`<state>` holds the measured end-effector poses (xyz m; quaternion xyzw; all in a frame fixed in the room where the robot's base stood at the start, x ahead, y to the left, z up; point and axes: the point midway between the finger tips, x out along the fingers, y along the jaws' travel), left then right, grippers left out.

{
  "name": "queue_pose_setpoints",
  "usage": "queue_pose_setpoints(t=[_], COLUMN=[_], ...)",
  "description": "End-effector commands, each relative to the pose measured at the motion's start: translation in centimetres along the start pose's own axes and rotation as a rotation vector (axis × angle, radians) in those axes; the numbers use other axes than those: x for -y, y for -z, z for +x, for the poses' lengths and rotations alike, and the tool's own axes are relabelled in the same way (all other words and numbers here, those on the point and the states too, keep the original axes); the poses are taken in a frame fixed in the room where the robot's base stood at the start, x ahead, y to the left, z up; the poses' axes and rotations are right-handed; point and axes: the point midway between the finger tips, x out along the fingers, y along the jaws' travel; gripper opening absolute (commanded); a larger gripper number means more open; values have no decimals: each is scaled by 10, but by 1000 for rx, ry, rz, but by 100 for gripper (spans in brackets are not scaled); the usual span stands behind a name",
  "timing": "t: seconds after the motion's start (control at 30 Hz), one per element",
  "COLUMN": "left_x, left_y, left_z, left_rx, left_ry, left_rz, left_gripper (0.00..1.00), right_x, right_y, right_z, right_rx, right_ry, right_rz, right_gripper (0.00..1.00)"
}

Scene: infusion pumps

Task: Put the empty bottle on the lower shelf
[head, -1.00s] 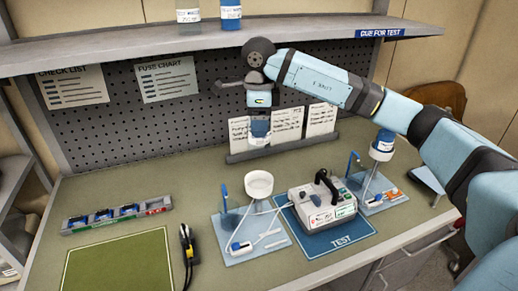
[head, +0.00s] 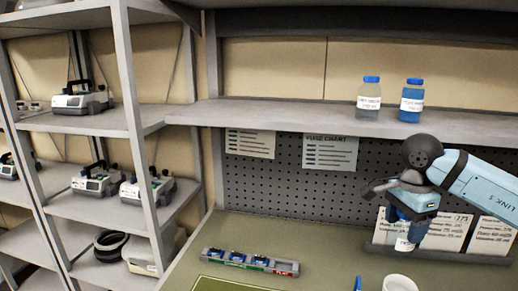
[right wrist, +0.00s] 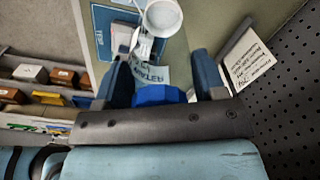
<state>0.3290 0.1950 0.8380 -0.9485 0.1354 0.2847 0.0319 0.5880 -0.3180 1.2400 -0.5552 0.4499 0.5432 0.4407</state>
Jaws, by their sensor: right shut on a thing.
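My right gripper (head: 404,214) is at the right, below the front edge of the shelf above the bench and in front of the pegboard. It is shut on a bottle (head: 404,244), whose white-labelled lower part hangs below the fingers. In the right wrist view the bottle's blue cap (right wrist: 160,95) sits between the fingers. Whether it is empty is unclear. The shelf above the bench (head: 300,120) holds a clear-grey bottle (head: 368,102) and a blue-filled bottle (head: 411,103), both upright with blue caps. A darker shelf (head: 400,22) runs above it. My left gripper is out of view.
A grey rack (head: 140,150) at the left holds several pumps (head: 80,98) on its shelves. On the bench are a fuse tray (head: 250,262) and a white cup (head: 398,284). The shelf left of the two bottles is clear.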

Motion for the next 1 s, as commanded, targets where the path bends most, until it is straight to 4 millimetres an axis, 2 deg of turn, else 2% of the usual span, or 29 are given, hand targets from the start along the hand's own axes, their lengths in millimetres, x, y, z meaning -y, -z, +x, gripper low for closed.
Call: queue_pose_setpoints(t=[0.03, 0.3, 0.5, 0.7, 1.0], left_x=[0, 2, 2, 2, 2], left_y=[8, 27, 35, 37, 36], left_z=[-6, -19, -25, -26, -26], left_rx=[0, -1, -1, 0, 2], left_ry=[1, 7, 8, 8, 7], left_rz=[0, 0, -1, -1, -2], left_gripper=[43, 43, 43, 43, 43], right_x=[-2, -16, -27, -33, -33], right_y=[-9, -53, -76, -85, -86], right_z=[3, 39, 58, 66, 68], right_rx=[-2, 4, 14, 17, 18], right_ry=[-3, 1, 8, 14, 15], right_rz=[-125, -816, -1190, -1350, -1365], right_gripper=[42, 42, 42, 42, 42])
